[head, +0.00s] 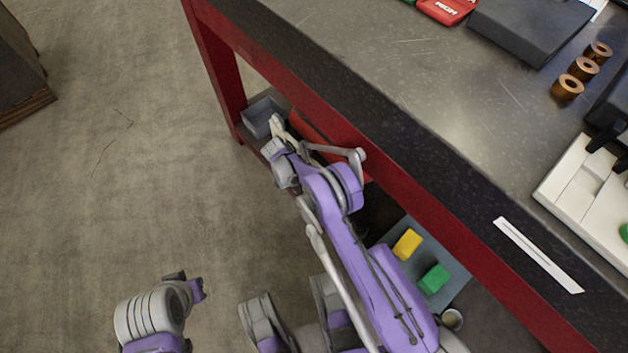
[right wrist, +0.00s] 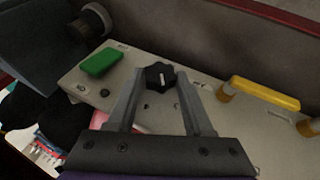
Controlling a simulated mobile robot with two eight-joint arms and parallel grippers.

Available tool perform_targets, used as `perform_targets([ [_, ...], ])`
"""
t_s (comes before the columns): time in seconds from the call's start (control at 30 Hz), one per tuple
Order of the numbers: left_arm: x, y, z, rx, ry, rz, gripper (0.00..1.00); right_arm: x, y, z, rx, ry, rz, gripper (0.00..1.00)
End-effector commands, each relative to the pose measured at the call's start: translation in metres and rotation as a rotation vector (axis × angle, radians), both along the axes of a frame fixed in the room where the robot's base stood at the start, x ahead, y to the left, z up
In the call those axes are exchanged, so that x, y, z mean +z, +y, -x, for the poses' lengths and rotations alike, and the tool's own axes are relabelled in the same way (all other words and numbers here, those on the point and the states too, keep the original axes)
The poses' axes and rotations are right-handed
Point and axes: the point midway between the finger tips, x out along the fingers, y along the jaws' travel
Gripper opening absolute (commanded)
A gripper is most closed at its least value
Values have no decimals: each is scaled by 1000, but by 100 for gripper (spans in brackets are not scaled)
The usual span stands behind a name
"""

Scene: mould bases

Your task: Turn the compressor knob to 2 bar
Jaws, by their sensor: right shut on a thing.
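In the right wrist view, a black lobed knob (right wrist: 160,74) with a pale mark on its top stands on a light grey panel (right wrist: 240,135). The two fingers of my right gripper (right wrist: 160,82) are shut on the knob, one on each side. The scale around the knob and any bar numbers are too small or hidden to read. In the head view my right arm reaches down beside the table's red frame, with its gripper (head: 277,130) at the low shelf; the knob is not visible there.
On the panel are a green block (right wrist: 101,62) and a yellow bar (right wrist: 264,94) with brass-coloured fittings. The workbench (head: 400,60) has a red frame rail close to my right arm. A grey bin (head: 258,118) sits below.

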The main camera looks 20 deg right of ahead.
Motion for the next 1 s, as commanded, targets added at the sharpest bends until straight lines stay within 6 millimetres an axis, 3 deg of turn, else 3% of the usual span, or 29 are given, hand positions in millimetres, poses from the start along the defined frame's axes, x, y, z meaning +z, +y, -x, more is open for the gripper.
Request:
perform_targets([
  [0.53, 0, 0, 0, 0, 0, 0, 0, 0, 0, -1, 1, 32, 12, 0],
  [0.57, 0, 0, 0, 0, 0, 0, 0, 0, 0, -1, 1, 32, 12, 53],
  [0.7, 0, 0, 0, 0, 0, 0, 0, 0, 0, 0, 1, 31, 12, 78],
  [1.0, 0, 0, 0, 0, 0, 0, 0, 0, 0, -1, 1, 30, 12, 82],
])
